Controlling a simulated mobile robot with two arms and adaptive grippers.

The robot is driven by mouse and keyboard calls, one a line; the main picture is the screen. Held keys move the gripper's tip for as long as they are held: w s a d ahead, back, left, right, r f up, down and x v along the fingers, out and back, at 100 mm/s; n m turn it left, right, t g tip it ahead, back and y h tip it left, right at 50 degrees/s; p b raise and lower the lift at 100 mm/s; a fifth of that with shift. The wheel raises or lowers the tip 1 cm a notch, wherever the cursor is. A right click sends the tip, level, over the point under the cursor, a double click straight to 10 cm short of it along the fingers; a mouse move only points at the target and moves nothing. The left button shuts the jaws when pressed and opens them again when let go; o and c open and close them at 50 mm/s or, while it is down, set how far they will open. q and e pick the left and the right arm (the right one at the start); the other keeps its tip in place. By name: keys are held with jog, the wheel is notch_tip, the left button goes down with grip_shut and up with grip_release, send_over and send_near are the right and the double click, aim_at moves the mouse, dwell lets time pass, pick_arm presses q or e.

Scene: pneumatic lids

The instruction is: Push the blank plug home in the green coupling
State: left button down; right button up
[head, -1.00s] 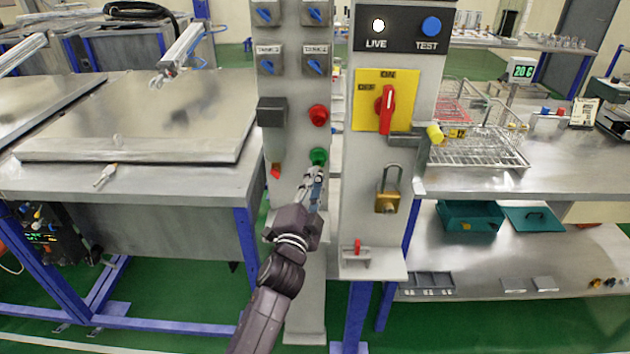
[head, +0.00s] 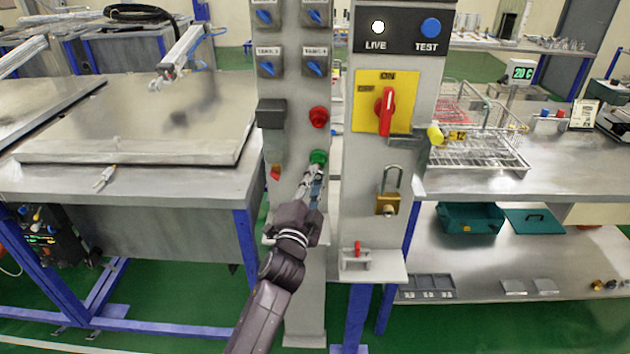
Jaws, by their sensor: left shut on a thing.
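The green coupling (head: 318,157) sits low on the front of the grey valve column, under a red coupling (head: 318,116). My left gripper (head: 315,173) reaches up from below with its fingertips just under the green coupling. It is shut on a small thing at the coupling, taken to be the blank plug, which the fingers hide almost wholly. I cannot tell how deep the plug sits in the coupling. My right gripper is not in view.
To the right stands a panel with a red switch (head: 387,110), an open padlock (head: 389,202) and a small shelf (head: 372,263). A steel tank lid (head: 140,120) is at left.

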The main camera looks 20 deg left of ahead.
pick_arm(q)
jog(key=shift+w+a, duration=0.25)
jog(key=shift+w, duration=0.55)
jog(key=c, duration=1.8)
grip_release()
jog(key=shift+o, duration=0.2)
jog(key=shift+s, duration=0.1)
jog(key=s+p, duration=0.1)
jog(key=s, duration=0.6)
jog(key=shift+d+f, duration=0.25)
jog(key=shift+f, duration=0.15)
jog(key=shift+w, duration=0.1)
jog(key=s+f, duration=0.1)
jog(key=s, duration=1.1)
jog(key=shift+d+f, duration=0.25)
jog(key=shift+d, duration=0.1)
